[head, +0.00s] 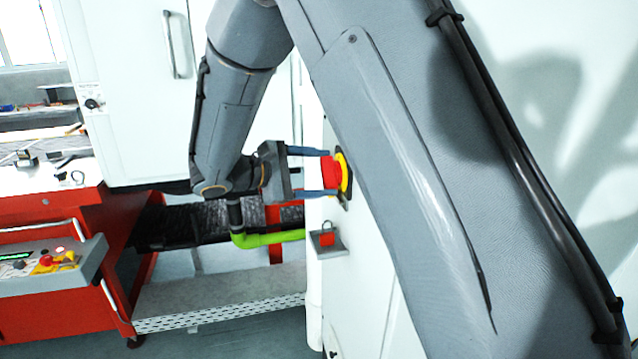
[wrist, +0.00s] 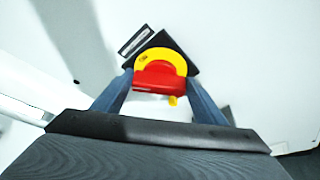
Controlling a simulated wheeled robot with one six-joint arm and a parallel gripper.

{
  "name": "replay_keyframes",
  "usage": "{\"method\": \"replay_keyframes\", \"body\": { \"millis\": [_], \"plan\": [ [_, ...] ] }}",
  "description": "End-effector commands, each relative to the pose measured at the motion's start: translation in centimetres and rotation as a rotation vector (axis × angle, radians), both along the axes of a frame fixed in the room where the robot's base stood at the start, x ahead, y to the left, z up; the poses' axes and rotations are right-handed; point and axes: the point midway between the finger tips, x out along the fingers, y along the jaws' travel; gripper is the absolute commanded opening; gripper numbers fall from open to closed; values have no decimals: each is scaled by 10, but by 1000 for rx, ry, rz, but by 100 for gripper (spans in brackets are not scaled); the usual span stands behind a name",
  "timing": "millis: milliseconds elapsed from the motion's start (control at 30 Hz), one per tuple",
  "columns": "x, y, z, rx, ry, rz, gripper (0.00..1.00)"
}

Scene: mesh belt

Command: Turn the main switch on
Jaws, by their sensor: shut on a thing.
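The main switch is a red handle (head: 329,171) on a yellow disc (head: 344,174) with a black backing plate, mounted on a white cabinet panel (head: 345,270). In the wrist view the red handle (wrist: 158,77) lies across the picture below the yellow disc (wrist: 165,56). My gripper (head: 322,172) has its two blue-grey fingers on either side of the red handle, shut on it. In the wrist view my gripper (wrist: 160,85) has one finger at each end of the handle. My arm hides part of the panel in the head view.
A small grey shelf (head: 328,246) with a red padlock-like item (head: 327,236) sits below the switch. A green pipe (head: 268,239) runs left of it. A red machine (head: 60,305) with a control panel (head: 45,264) stands at left. A white cabinet (head: 130,90) is behind.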

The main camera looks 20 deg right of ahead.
Motion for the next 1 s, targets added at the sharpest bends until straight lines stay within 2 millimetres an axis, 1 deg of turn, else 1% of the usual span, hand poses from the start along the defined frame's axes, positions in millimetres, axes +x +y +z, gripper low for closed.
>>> {"method": "replay_keyframes", "body": {
  "millis": [33,500,800,1000],
  "plan": [
    [1,1,-5,-1,-44,2,43],
    [-2,1,-12,0,-465,0,43],
    [-3,0,-13,0,-637,-1,43],
    [-4,0,-12,0,-692,-3,43]
  ]
}}
